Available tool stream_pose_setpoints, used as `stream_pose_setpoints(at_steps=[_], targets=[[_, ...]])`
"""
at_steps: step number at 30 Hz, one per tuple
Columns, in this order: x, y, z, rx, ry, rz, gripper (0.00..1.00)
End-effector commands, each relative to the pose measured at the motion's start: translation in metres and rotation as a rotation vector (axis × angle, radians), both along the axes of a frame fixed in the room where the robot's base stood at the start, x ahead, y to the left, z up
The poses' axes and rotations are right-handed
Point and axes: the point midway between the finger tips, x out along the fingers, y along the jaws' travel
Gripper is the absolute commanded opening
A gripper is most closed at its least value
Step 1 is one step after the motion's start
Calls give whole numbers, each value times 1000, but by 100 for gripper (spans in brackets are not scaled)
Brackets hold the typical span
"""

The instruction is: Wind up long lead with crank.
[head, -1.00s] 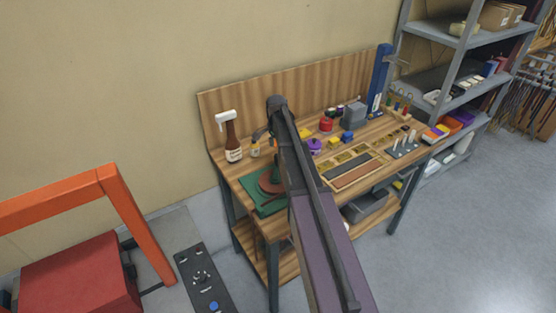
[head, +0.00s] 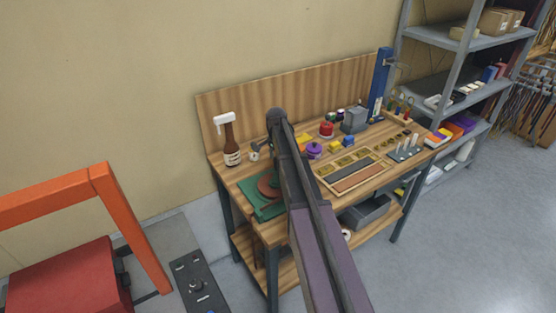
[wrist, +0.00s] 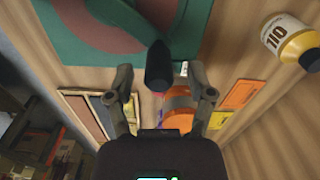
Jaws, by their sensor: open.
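On the workbench in the head view, a green board (head: 262,205) carries a red-brown round reel (head: 267,187), partly hidden by my arm. In the wrist view, the green board (wrist: 185,12) and the red-brown reel (wrist: 97,22) fill the top. A dark rounded knob (wrist: 158,66), seemingly the crank's handle, stands near the space between the fingertips of my gripper (wrist: 160,77). The gripper is open, with one finger on each side and a gap to the knob. I cannot tell whether the knob reaches fully between the fingers. The long lead cannot be made out.
A brown spray bottle (head: 231,146) stands left on the bench. A partitioned wooden tray (head: 345,186) and small parts fill the bench's right.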

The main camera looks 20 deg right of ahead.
Motion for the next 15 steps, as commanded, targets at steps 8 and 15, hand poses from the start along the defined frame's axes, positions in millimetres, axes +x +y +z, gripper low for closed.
stream_pose_setpoints(at_steps=[8,15], targets=[[0,0,0,0,0,1,25],[0,-7,0,0,0,-1,0]])
